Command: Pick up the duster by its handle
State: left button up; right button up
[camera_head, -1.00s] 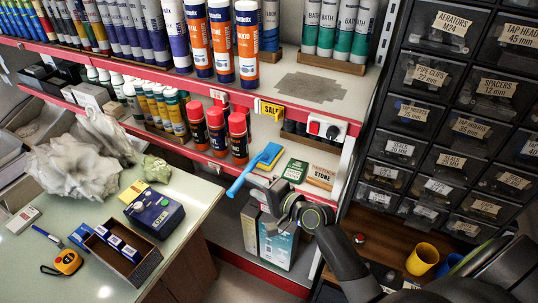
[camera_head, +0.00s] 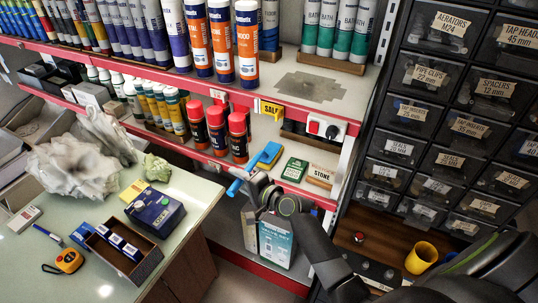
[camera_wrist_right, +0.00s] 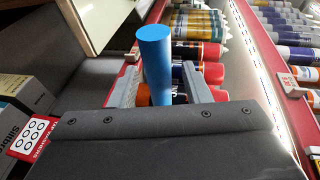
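The duster (camera_head: 266,156) lies on the lower shelf, its blue and dark head on the shelf and its light-blue handle (camera_head: 234,188) sticking out past the red front edge. My right gripper (camera_head: 243,181) is at the handle and hides part of it. In the right wrist view the handle (camera_wrist_right: 155,60) stands between the two grey fingers of the right gripper (camera_wrist_right: 160,85). A gap shows on the right side of the handle, so the fingers look open around it. The left gripper is not in view.
Red-capped spray cans (camera_head: 238,137) stand left of the duster. A green box (camera_head: 294,170) and a box marked STONE (camera_head: 320,176) sit to its right. A tall carton (camera_head: 275,241) stands below. A counter (camera_head: 190,190) is at lower left.

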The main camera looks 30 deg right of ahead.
grip_shut()
